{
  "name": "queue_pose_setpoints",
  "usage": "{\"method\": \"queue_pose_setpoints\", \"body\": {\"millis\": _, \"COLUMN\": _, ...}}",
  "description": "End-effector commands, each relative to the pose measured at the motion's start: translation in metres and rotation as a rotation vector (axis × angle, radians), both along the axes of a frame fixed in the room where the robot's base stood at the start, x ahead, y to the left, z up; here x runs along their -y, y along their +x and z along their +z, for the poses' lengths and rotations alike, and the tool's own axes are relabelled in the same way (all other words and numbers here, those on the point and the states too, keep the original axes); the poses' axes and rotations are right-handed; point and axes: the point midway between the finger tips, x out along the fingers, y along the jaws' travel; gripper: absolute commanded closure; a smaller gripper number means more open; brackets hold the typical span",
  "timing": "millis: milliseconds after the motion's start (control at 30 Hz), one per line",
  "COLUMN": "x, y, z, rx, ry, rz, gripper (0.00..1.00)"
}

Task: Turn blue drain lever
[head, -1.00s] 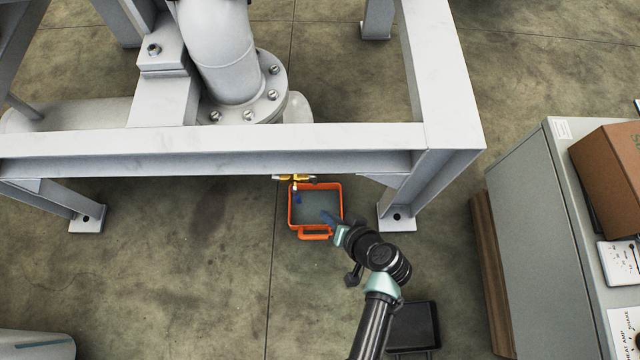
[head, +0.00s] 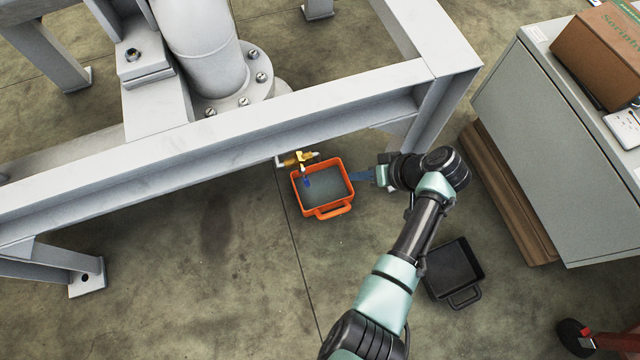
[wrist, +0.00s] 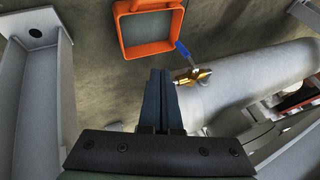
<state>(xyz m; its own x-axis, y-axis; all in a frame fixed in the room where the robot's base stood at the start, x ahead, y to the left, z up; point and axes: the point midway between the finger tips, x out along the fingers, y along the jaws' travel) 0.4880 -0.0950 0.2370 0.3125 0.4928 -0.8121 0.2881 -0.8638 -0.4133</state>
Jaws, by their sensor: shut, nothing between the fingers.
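The blue drain lever (head: 307,182) hangs from a brass valve (head: 299,158) under the frame's front beam. In the wrist view the blue lever (wrist: 184,51) points up and left from the brass valve (wrist: 193,76), to the right of the fingertips. My gripper (head: 356,176) is shut and empty, at the right edge of the orange tray. It also shows in the wrist view (wrist: 160,72), with its dark fingers together. The gripper is apart from the lever.
An orange tray (head: 327,213) stands on the floor below the valve; its bottom looks grey. The white steel frame (head: 230,137) spans above. A black tray (head: 466,290) lies at lower right. A grey cabinet (head: 550,150) stands at right. Open floor lies in front.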

Motion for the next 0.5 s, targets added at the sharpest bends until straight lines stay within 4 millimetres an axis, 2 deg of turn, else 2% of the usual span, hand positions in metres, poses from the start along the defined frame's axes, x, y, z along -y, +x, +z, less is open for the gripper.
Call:
{"method": "queue_pose_setpoints", "body": {"millis": 167, "x": -0.006, "y": 0.004, "z": -0.014, "rx": -0.002, "ry": -0.002, "rz": 0.008, "gripper": 1.00}}
{"method": "queue_pose_setpoints", "body": {"millis": 500, "x": -0.035, "y": 0.022, "z": -0.064, "rx": -0.002, "ry": -0.001, "rz": 0.007, "gripper": 1.00}}
